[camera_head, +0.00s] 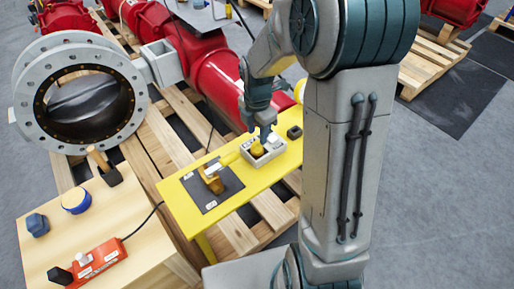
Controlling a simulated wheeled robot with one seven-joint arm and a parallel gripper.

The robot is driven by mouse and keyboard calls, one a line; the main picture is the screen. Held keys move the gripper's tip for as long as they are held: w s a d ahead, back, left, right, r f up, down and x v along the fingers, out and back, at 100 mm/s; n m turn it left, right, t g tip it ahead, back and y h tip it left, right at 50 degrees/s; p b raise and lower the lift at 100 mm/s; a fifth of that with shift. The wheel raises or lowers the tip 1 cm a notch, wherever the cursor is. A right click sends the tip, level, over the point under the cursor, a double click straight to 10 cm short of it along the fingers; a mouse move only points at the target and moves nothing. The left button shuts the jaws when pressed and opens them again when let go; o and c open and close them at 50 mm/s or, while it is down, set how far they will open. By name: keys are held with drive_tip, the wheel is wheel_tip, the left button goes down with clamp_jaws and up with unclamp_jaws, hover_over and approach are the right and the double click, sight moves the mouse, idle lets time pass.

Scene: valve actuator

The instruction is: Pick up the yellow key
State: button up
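A yellow piece (257,149), which looks like the yellow key, sits in a small light grey box (274,154) on the yellow table (218,219). My gripper (262,135) points down just above this box. Its fingers look apart, with a small gap between them. Whether they touch the yellow piece is too small to tell. A second yellow-orange part (211,178) stands on a dark mat (227,188) to the left on the same table.
A small dark block (294,132) sits right of the grey box. A red valve body with a flanged pipe (60,130) rests on pallets behind.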

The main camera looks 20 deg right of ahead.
sight(257, 142)
wheel_tip(257, 142, down, 5)
drive_tip(key=shift+f+b, duration=0.1)
drive_tip(key=shift+b, duration=0.65)
clamp_jaws()
drive_tip(key=shift+r, duration=0.2)
wheel_tip(257, 142, up, 4)
drive_tip(key=shift+r+p, duration=0.15)
drive_tip(key=shift+p, duration=0.6)
drive_tip(key=s+d+r+p, duration=0.1)
drive_tip(key=d+r+p, duration=0.1)
drive_tip(key=d+r, duration=0.4)
drive_tip(key=d, duration=0.5)
drive_tip(key=shift+s+d+r, duration=0.25)
drive_tip(key=shift+s, duration=0.1)
